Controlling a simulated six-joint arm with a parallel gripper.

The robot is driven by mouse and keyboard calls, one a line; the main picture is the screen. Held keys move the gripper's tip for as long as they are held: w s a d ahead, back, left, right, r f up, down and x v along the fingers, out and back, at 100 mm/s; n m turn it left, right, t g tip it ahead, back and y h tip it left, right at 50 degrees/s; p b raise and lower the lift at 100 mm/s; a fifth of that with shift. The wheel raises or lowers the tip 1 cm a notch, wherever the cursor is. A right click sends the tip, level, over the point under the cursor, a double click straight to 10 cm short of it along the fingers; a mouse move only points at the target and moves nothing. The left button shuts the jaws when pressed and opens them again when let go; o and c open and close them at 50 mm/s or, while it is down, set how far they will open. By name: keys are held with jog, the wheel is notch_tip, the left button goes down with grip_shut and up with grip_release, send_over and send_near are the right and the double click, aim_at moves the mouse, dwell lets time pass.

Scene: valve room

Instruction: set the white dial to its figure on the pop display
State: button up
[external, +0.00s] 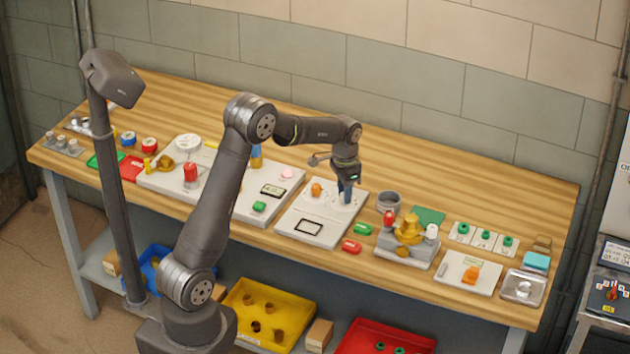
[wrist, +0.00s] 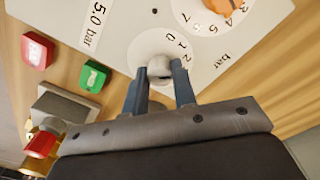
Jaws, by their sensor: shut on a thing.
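The white dial (wrist: 158,67) is a round knob on a pale panel (wrist: 125,35). My gripper (wrist: 158,76) is shut on the dial's raised middle, one finger on each side. Small figures 0, 1 and 2 show beside the dial; the rest of its scale is hidden by my fingers, and its pointer is not clear. A display printed "5.0 bar" (wrist: 95,22) shows at the upper left of the wrist view. In the external view my gripper (external: 345,197) points down at the panel's (external: 285,222) right part and mostly hides the dial.
An orange dial (wrist: 222,5) with its own figures sits close by on the same panel. Green (wrist: 94,76) and red (wrist: 37,50) blocks lie beside the panel. A brass valve (external: 409,230) on a grey base stands to the right. The back of the table is clear.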

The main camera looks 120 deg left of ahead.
jog(key=n, duration=0.6)
jog(key=shift+n, duration=0.3)
jog(key=n, duration=0.6)
jog(key=shift+n, duration=0.3)
jog(key=o, duration=1)
jog(key=shift+r, duration=0.1)
notch_tip(320, 180, up, 17)
jog(key=shift+s+r, duration=0.15)
jog(key=shift+d, duration=0.1)
jog(key=f, duration=1.7)
jog(key=shift+w+f, duration=0.2)
jog(key=shift+f, duration=0.05)
